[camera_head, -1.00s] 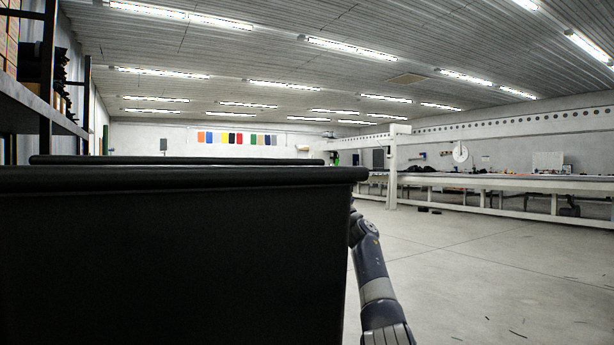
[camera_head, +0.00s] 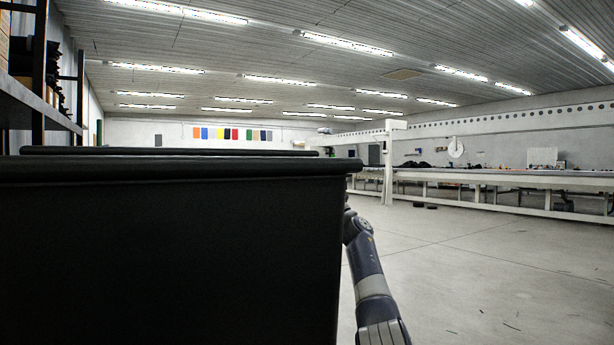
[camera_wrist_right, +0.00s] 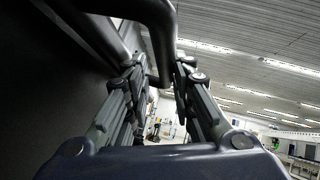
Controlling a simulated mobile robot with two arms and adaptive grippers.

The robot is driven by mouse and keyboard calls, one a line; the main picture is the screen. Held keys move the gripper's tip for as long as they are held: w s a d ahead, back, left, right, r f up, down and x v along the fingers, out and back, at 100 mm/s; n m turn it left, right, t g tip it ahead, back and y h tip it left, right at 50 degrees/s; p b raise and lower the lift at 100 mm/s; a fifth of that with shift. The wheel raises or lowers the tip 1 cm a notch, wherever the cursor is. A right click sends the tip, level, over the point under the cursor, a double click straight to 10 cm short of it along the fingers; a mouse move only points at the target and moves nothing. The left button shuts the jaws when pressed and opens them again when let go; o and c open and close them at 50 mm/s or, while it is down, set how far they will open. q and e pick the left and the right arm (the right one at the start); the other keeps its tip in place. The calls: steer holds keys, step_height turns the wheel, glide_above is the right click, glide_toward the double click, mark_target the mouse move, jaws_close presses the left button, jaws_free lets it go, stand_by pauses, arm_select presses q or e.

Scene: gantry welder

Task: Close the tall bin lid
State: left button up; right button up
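The tall black bin (camera_head: 170,260) fills the lower left of the head view, very close to me. Its thick front rim (camera_head: 180,170) runs across, and a second dark edge (camera_head: 170,151) shows just behind it. I cannot tell which part is the lid. My right arm reaches along the bin's right side, and its gripper is hidden there. In the right wrist view my right gripper (camera_wrist_right: 160,82) has its fingers apart. A dark curved bar (camera_wrist_right: 162,40) comes down from above to between the fingertips; I cannot tell whether they touch it. My left gripper is out of view.
A shelf rack (camera_head: 38,100) stands at the far left. Open grey floor (camera_head: 470,270) lies to the right of the bin. A long white gantry table (camera_head: 500,185) runs along the back right.

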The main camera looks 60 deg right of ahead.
steer(key=shift+a+f, duration=0.1)
steer(key=v, duration=1.2)
stand_by(0.8)
stand_by(0.6)
